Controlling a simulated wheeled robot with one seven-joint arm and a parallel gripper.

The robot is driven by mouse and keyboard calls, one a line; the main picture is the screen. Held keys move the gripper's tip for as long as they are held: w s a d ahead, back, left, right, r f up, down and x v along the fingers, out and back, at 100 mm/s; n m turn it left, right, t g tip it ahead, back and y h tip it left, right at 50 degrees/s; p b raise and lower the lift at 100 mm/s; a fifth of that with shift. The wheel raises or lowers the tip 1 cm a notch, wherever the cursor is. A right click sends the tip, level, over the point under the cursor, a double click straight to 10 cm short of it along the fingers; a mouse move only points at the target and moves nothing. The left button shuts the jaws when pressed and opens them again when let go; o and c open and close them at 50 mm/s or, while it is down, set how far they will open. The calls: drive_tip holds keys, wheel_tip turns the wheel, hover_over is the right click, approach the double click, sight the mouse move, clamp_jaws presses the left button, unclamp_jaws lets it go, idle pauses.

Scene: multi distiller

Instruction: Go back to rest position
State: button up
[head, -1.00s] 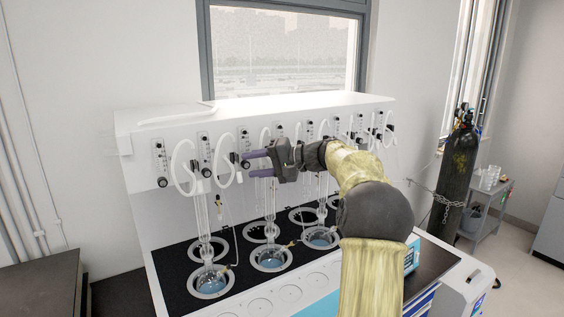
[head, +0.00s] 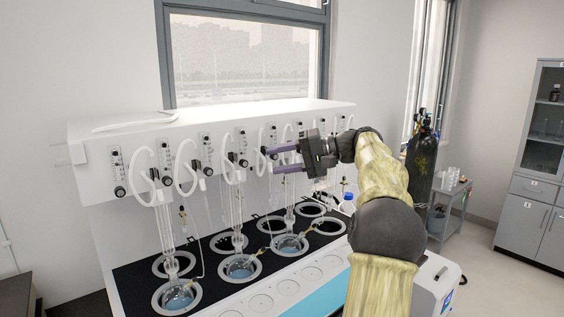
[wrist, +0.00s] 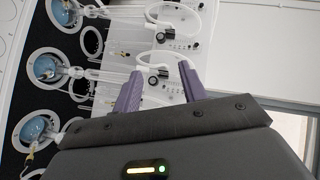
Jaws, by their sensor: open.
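My gripper (head: 268,161) is open and empty, with its two purple fingers pointing left in the head view. It is raised in front of the upper part of the multi distiller (head: 90,150), near its row of black knobs and white tubes. In the wrist view the purple fingers (wrist: 158,92) are spread apart, with a white tube and knobs of the distiller beyond them. I cannot tell from these views exactly how far the fingers are from the tubes.
Glass columns stand over flasks of blue liquid (head: 178,297) in the distiller's black deck. A dark gas cylinder (head: 421,165) and a grey cart (head: 447,208) stand at the right, with a grey cabinet (head: 545,150) beyond. Floor between cart and cabinet is clear.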

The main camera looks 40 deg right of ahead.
idle(0.6)
drive_tip(key=a+f+g+h, duration=0.5)
drive_tip(key=a+f+g, duration=0.1)
drive_tip(key=a+f, duration=1.4)
drive_tip(key=s+a+f+n+g+h, duration=0.1)
drive_tip(key=s+a+f+n+h, duration=0.2)
drive_tip(key=s+f, duration=0.5)
drive_tip(key=s+a+f+n+g+h, duration=0.1)
drive_tip(key=s+a+f+n+h, duration=0.1)
drive_tip(key=s+a+f, duration=0.4)
drive_tip(key=s+f+n, duration=0.1)
drive_tip(key=s+f, duration=0.1)
drive_tip(key=s, duration=0.2)
drive_tip(key=shift+s+h, duration=0.4)
drive_tip(key=shift+w, duration=0.1)
